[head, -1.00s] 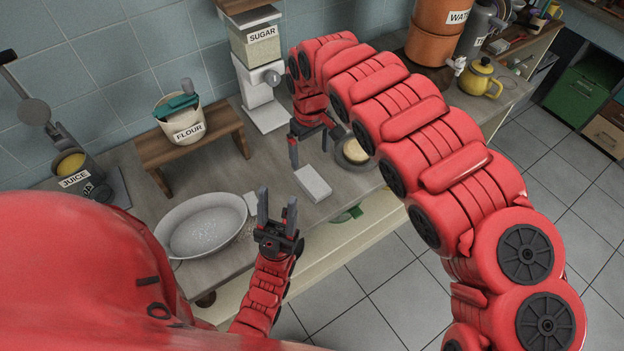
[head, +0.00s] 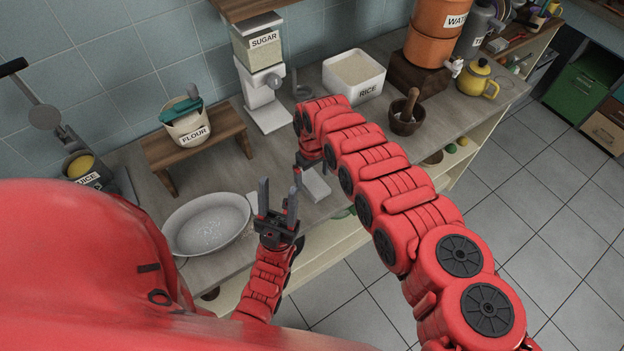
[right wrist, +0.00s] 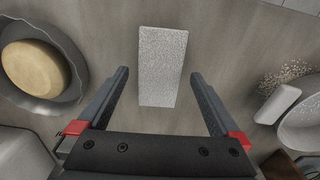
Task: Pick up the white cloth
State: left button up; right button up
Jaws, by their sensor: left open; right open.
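The white cloth (head: 315,187) is a flat, pale rectangle lying on the counter near its front edge, partly covered by my right arm in the head view. In the right wrist view the cloth (right wrist: 162,65) lies ahead, lined up between the open fingers. My right gripper (right wrist: 158,76) is open and empty; it is above the cloth, and I cannot tell how high.
The white basin (head: 183,247) stands left on the counter (head: 230,174). A dark bowl with a round yellowish thing (right wrist: 33,66) sits on the cloth's other side. Behind are the sugar dispenser (head: 264,95), rice box (head: 353,78), flour stand (head: 200,145) and mortar (head: 405,122).

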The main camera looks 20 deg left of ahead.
jog(key=shift+f, duration=0.9)
jog(key=c, duration=1.3)
